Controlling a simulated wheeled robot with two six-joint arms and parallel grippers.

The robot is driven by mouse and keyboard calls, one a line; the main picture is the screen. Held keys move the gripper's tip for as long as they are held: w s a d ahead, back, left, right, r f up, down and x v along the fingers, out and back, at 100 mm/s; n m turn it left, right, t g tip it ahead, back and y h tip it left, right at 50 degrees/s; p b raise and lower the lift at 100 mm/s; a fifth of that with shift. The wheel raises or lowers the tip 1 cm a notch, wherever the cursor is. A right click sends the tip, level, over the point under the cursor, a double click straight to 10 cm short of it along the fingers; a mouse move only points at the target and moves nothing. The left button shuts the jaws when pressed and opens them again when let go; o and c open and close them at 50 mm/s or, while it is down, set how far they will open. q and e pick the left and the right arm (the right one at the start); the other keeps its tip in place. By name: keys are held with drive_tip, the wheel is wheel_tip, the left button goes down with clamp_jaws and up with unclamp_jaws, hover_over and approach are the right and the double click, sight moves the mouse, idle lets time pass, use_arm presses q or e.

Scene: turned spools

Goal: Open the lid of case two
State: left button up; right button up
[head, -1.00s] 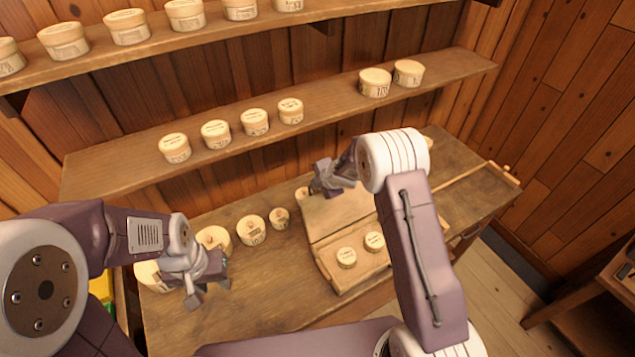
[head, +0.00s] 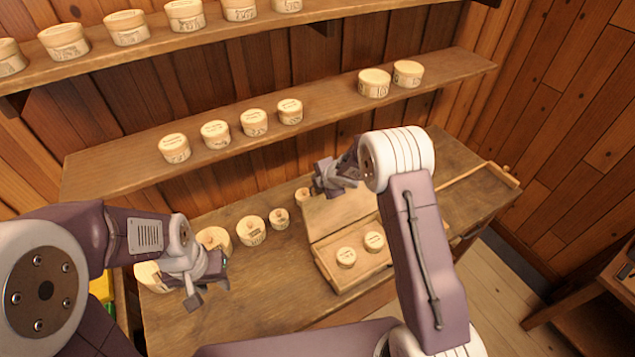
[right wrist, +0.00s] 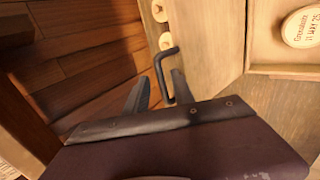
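A wooden case (head: 338,283) stands on the bench with its lid (head: 338,212) swung up and back. Two round labelled spool boxes, one at the left (head: 346,257) and one at the right (head: 374,241), sit inside. I cannot read a case number. My right gripper (head: 322,182) is at the lid's far edge, partly hidden by my arm. In the right wrist view its fingers (right wrist: 160,92) are apart, with a dark bent handle (right wrist: 161,70) between them, beside the lid panel (right wrist: 205,65). My left gripper (head: 208,292) is open and empty above the bench's left part.
Several round boxes (head: 251,230) stand on the bench (head: 260,285) left of the case. Shelves with more round boxes run along the wall above, the lower shelf (head: 330,118) being nearest.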

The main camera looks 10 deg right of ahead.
drive_tip(key=v, duration=0.8)
drive_tip(key=shift+p, duration=0.35)
drive_tip(key=shift+r, duration=0.1)
